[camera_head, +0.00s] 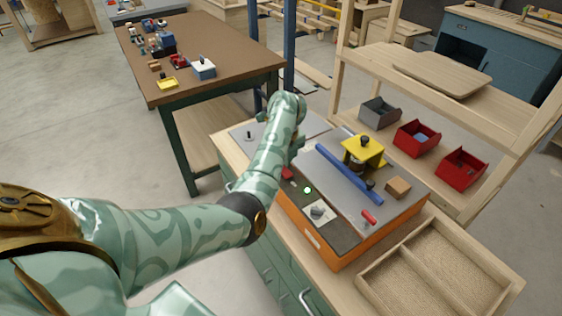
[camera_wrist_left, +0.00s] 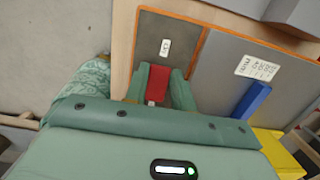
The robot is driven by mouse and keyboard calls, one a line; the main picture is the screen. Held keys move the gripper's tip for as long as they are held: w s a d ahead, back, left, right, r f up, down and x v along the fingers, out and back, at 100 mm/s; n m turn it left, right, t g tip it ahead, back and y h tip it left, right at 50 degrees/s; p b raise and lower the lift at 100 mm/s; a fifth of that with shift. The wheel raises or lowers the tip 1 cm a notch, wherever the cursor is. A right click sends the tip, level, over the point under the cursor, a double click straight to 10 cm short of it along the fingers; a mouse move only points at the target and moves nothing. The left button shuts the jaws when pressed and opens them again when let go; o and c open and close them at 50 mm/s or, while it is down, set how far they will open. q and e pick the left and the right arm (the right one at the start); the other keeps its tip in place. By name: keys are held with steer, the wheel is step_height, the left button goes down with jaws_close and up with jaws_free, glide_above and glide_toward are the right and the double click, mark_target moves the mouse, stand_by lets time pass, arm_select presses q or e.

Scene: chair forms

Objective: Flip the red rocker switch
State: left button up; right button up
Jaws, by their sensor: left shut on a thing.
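The red rocker switch (camera_wrist_left: 179,87) sits on the dark panel at one end of the orange-sided machine (camera_head: 348,254). In the head view a small part of the red switch (camera_head: 287,173) shows beside my left forearm. In the wrist view my left gripper (camera_wrist_left: 168,88) has its green fingers on either side of the red piece and is shut on it. A small white plate (camera_wrist_left: 165,48) with a dark mark lies on the panel beyond the fingers. In the head view my forearm hides most of the gripper. My right gripper is not in view.
A blue bar (camera_head: 348,173), a yellow fixture (camera_head: 362,148), a wooden block (camera_head: 397,187) and a red handle (camera_head: 369,217) are on the machine. Red bins (camera_head: 415,139) stand behind it. A wooden tray (camera_head: 447,262) is at the front right. A brown table (camera_head: 215,45) stands at the back left.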

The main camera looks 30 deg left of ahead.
arm_select(q)
steer(key=shift+d+t+y+b, duration=0.35)
steer(key=shift+t+y+b, duration=0.15)
steer(key=shift+y, duration=0.5)
steer(key=shift+s+r+y, duration=0.1)
steer(key=shift+r+y, duration=0.05)
steer(key=shift+y, duration=0.15)
steer(key=o, duration=1)
steer(key=p+v, duration=0.5)
steer(key=v, duration=1.1)
steer(key=shift+s+r, duration=0.15)
